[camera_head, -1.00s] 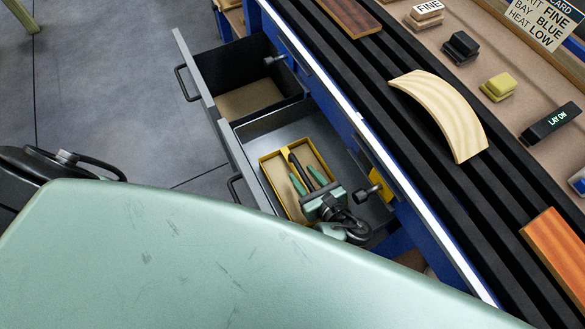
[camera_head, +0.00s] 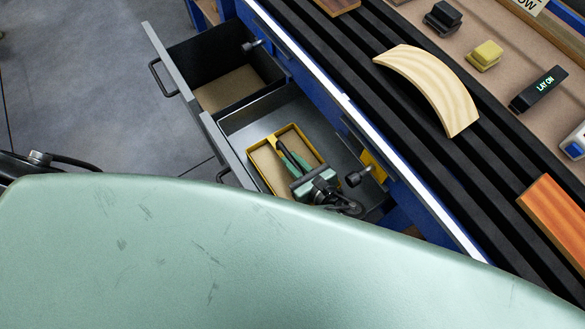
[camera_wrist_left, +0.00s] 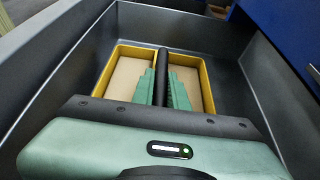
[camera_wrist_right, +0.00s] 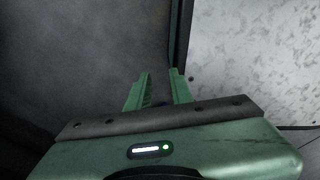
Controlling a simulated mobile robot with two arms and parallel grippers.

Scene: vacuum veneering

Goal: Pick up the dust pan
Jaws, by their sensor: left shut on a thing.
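The dust pan (camera_head: 262,161) has a yellow rim and a tan floor and lies in the open grey drawer. Its black handle (camera_head: 292,158) runs up its middle. My left gripper (camera_head: 290,164) reaches down into the drawer, with its green fingers shut on the handle. The left wrist view shows the handle (camera_wrist_left: 162,62) between the fingers and the yellow rim (camera_wrist_left: 208,90) around them. The pan still appears to be within the drawer; whether it touches the bottom I cannot tell. My right gripper (camera_wrist_right: 160,88) is open and appears empty in the right wrist view.
The grey drawer (camera_head: 238,118) has high walls around the pan. Another open drawer (camera_head: 205,52) is beside it. The blue bench (camera_head: 330,92) edge overhangs at right, with a curved wooden piece (camera_head: 432,85) and yellow block (camera_head: 486,53) on top. Floor (camera_head: 75,85) is clear at left.

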